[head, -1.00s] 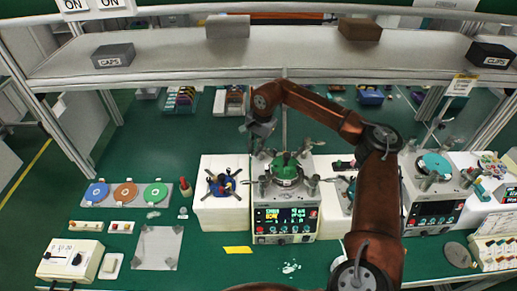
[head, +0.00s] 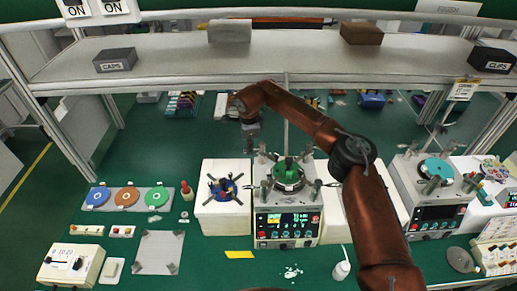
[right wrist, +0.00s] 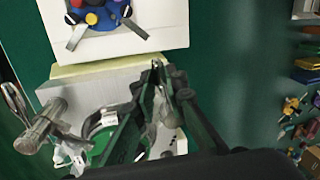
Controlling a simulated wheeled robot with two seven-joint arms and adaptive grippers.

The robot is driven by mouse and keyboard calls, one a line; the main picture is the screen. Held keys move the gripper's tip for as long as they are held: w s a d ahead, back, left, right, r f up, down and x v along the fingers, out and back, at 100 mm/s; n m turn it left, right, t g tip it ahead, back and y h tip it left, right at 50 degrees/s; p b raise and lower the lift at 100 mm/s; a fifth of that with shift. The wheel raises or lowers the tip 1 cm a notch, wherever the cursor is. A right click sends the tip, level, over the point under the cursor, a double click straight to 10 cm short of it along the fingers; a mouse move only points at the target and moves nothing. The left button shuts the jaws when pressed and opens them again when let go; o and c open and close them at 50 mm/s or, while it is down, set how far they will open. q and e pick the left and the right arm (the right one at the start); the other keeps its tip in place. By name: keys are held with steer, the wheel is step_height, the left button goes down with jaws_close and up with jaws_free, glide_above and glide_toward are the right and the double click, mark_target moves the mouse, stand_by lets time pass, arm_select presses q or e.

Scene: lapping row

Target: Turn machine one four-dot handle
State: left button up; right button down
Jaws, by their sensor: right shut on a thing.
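Machine one (head: 287,219), a grey box with a lit front panel, stands at the centre of the bench with a green disc (head: 288,176) on top. Several grey handles stand around the disc; a right one (head: 317,188) is clear in the head view. One handle (right wrist: 42,125) shows at left in the right wrist view. My right gripper (head: 252,146) points down at the machine's back left corner. In the right wrist view it (right wrist: 170,85) is shut on a grey handle, mostly hidden between the fingers. Dots on the handles are too small to read. My left gripper is out of view.
A white box (head: 224,222) with a blue part and dark arms stands close left of the machine. A second machine (head: 433,212) with a teal disc stands at right. A shelf (head: 180,67) spans above. A white bottle (head: 341,268) stands at front.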

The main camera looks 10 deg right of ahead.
steer(key=shift+w+r+m, duration=0.1)
steer(key=shift+w+m, duration=0.35)
steer(key=shift+m, duration=0.25)
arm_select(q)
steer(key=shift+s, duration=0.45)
arm_select(e)
steer(key=shift+w+m, duration=0.1)
steer(key=shift+m, duration=0.2)
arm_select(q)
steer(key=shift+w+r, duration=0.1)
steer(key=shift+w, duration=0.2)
arm_select(e)
steer(key=shift+d, duration=0.1)
steer(key=c, duration=2)
jaws_free()
steer(key=shift+o, duration=0.2)
step_height(320, 180, up, 12)
steer(key=s, duration=0.2)
steer(key=shift+s+a+f, duration=0.15)
steer(key=shift+a+f, duration=0.05)
steer(key=shift+a, duration=0.1)
